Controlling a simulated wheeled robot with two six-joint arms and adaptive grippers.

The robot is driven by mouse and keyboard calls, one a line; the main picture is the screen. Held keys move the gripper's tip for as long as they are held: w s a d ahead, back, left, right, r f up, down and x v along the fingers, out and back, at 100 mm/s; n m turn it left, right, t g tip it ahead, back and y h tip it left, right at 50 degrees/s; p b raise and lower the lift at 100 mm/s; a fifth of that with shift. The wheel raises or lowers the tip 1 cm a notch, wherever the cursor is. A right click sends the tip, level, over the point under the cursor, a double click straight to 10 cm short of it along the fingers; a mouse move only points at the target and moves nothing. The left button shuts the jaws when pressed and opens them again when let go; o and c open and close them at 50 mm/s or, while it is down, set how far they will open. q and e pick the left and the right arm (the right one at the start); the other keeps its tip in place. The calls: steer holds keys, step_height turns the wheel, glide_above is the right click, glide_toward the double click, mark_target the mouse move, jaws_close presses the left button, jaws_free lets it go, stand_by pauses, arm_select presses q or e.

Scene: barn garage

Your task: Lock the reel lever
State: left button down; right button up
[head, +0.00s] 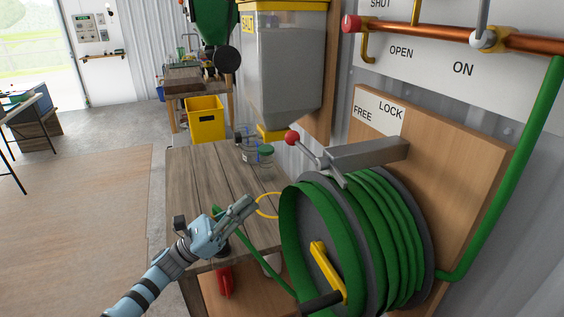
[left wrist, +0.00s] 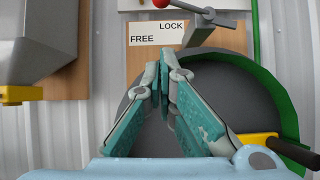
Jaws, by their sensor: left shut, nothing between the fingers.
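The hose reel (head: 336,235), wound with green hose, is mounted on a wooden board at the right of the head view. Its lever is a grey rod with a red ball knob (head: 292,138), above the reel and pointing left. The knob also shows at the top of the left wrist view (left wrist: 161,3). A white label (head: 378,112) behind reads FREE and LOCK. My left gripper (head: 250,203) is shut and empty, left of the reel and below the knob, apart from it. In the left wrist view, its fingers (left wrist: 168,75) point toward the reel. My right gripper is out of view.
A yellow reel crank (head: 327,270) sticks out from the reel's front. A wooden table (head: 200,180) with jars (head: 265,158) stands behind my left gripper. A hopper (head: 283,65) hangs above it. A copper pipe (head: 440,32) runs along the wall. Open floor lies left.

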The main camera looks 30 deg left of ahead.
mark_target(302, 149)
arm_select(q)
steer(key=s+a+r+p+x, duration=0.1)
steer(key=p+x, duration=0.4)
steer(key=x, duration=0.7)
steer(key=shift+d+r, duration=0.2)
steer(key=shift+r, duration=0.65)
steer(key=shift+w, duration=0.25)
